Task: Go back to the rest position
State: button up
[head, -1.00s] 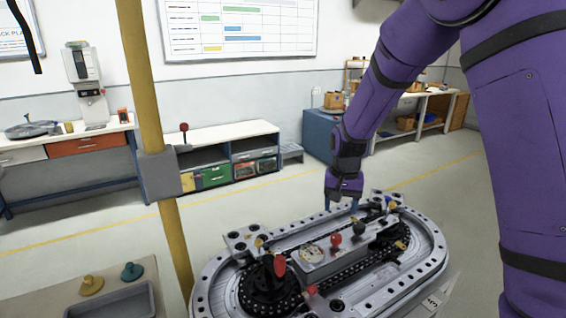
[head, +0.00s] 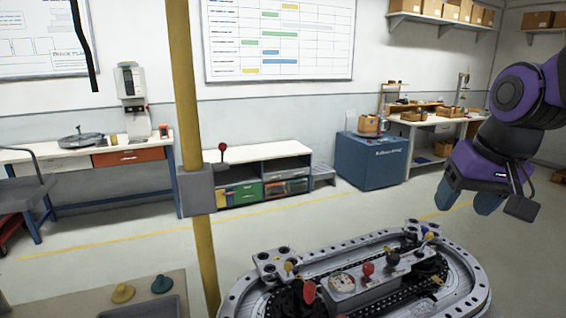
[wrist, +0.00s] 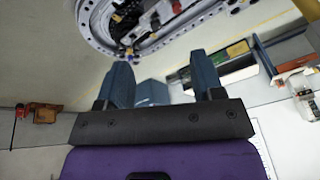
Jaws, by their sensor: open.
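My gripper (head: 468,196) has blue fingers and hangs at the right of the head view, raised beyond and above the right end of the ring track. In the wrist view its two fingers (wrist: 162,82) stand apart with nothing between them. The oval metal ring track (head: 478,290) is at the bottom of the head view, with red, black, yellow and blue knobs on it. Part of the track (wrist: 95,18) also shows at the top of the wrist view, apart from the fingers. My purple arm is folded at the right edge.
A yellow post (head: 187,100) with a grey box and red-knobbed lever stands left of the track. A bench corner (head: 80,285) with a yellow and a green knob piece is at the lower left. A blue cabinet (head: 370,165), shelves and workbenches line the wall. The floor between is clear.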

jog(key=s+d+r+n+t, duration=0.1)
jog(key=s, duration=1)
jog(key=shift+d+r+t+h, duration=0.15)
jog(key=shift+r+t+h, duration=0.25)
jog(key=shift+w, duration=0.1)
